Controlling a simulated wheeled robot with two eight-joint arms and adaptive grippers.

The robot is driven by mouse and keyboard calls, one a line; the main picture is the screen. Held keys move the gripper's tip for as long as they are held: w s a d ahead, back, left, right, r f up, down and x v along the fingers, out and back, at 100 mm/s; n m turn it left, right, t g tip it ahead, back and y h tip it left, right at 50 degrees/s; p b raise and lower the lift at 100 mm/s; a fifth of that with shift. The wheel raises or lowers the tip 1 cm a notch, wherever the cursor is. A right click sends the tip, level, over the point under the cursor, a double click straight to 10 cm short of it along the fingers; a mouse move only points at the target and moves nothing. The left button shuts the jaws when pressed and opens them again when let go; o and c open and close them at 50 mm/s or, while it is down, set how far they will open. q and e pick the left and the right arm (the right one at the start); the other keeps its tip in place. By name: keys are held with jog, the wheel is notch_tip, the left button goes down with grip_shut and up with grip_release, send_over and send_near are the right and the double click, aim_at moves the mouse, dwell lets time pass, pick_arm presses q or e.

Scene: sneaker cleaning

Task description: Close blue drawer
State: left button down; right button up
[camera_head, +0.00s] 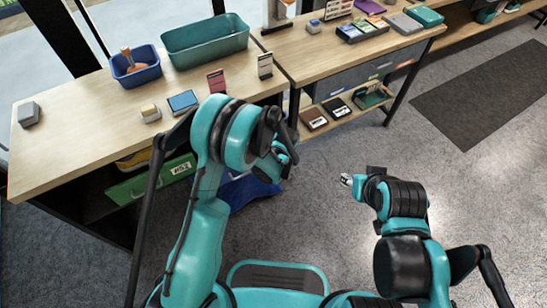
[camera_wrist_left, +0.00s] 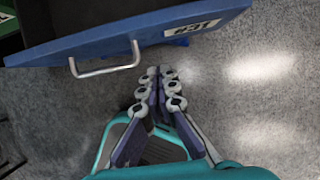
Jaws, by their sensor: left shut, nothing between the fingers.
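The blue drawer (camera_head: 250,190) sticks out from under the left table in the head view, partly hidden behind my left arm. In the left wrist view its blue front (camera_wrist_left: 125,42) crosses the top left, with a metal handle (camera_wrist_left: 105,71) and a white number label (camera_wrist_left: 192,28). My left gripper (camera_head: 288,160) is beside the drawer in the head view. In the left wrist view the left gripper (camera_wrist_left: 161,88) is shut and empty, in front of the drawer's front and apart from the handle. My right gripper (camera_head: 347,181) is away over the floor; its fingers are too small to judge.
A green drawer (camera_head: 150,180) with a label lies left of the blue one under the table. The wooden tabletop (camera_head: 75,140) holds a blue bin (camera_head: 136,70), a teal bin (camera_head: 205,42) and small items. Grey floor (camera_head: 315,215) is clear between my arms.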

pick_arm(q)
jog(key=shift+w+a+f+b, duration=0.25)
jog(key=shift+w+a, duration=0.15)
jog(key=shift+w, duration=0.2)
jog(key=shift+w+a+f+b, duration=0.1)
jog(key=shift+w+a+b, duration=0.1)
jog(key=shift+w+a, duration=0.35)
jog(key=shift+w+a+f+b, duration=0.2)
jog(key=shift+w+a+b, duration=0.1)
jog(key=shift+w, duration=0.35)
